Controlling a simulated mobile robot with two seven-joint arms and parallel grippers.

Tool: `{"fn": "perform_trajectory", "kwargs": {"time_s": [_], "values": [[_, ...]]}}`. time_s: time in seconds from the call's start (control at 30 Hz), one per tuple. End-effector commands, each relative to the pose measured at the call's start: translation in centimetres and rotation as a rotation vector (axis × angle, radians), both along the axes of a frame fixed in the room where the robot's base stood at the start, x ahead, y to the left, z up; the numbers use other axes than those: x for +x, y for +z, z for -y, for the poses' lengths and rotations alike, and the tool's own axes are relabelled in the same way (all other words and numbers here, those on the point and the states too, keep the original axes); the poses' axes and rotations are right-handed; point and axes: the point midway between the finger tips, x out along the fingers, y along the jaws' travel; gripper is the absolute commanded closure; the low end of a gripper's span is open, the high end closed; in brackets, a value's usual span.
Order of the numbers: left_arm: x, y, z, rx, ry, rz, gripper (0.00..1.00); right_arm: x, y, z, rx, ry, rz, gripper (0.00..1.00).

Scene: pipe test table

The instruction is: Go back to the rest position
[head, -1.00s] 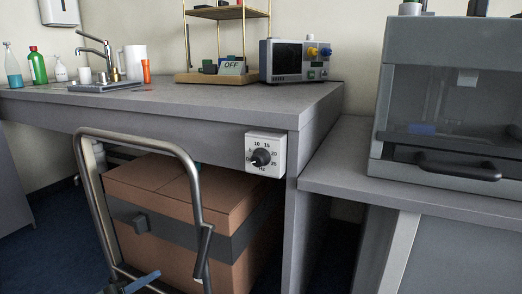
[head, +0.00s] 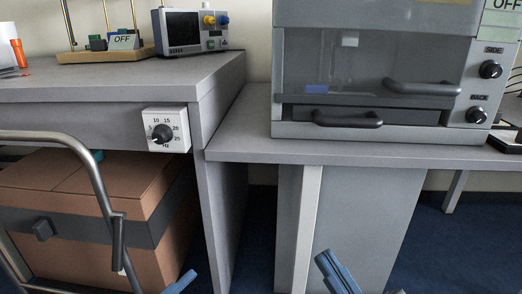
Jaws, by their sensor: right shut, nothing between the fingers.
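My right gripper (head: 332,268) is low in the head view, in front of the grey cabinet under the right-hand bench. It shows as blue and dark parts pointing up, shut with nothing in it, and apart from the bench and the cabinet. The rest of that arm is mostly cut off by the bottom edge. Another blue part of mine shows at the bottom left of centre, and I cannot make out its fingers.
A bench (head: 110,88) carries a dial box (head: 166,130) and an instrument (head: 188,32). A metal-framed cart (head: 98,180) and brown box (head: 85,215) stand below. A lower bench (head: 245,148) holds a grey cabinet with handles (head: 380,60). Blue floor shows at the lower right.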

Motion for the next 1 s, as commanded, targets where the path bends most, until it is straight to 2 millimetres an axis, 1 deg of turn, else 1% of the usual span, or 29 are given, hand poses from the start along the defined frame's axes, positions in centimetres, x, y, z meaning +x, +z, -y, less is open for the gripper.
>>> {"fn": "perform_trajectory", "kwargs": {"time_s": [0.03,0.37,0.4,0.43,0.57,0.6,0.77,1.0], "values": [[0.3,0.7,0.0,-0.047,0.022,0.0,0.56,0.0,0.0,0.0,0.0,0.0,0.0,1.0],[2.0,4.3,-0.4,-0.308,0.143,0.0,0.56,0.0,0.0,0.0,0.0,0.0,0.0,1.0],[1.8,4.1,-0.3,-0.298,0.154,-0.066,0.56,-0.2,0.0,-0.1,0.003,-0.004,-0.067,1.0],[1.6,3.6,-0.2,-0.292,0.163,-0.114,0.56,-0.3,-0.4,-0.1,0.005,-0.007,-0.115,1.0],[0.6,1.2,0.0,-0.28,0.2,-0.301,0.56,-1.4,-2.9,-0.3,0.009,-0.019,-0.305,1.0],[0.9,1.8,-0.1,-0.273,0.206,-0.302,0.56,-1.0,-2.3,-0.2,0.002,-0.024,-0.308,1.0],[1.5,2.9,-0.4,-0.245,0.234,-0.359,0.56,-0.4,-1.1,0.1,-0.02,-0.045,-0.369,1.0],[2.2,5.3,-1.1,-0.196,0.293,-0.478,0.56,0.2,1.2,0.8,-0.056,-0.087,-0.5,1.0]]}}
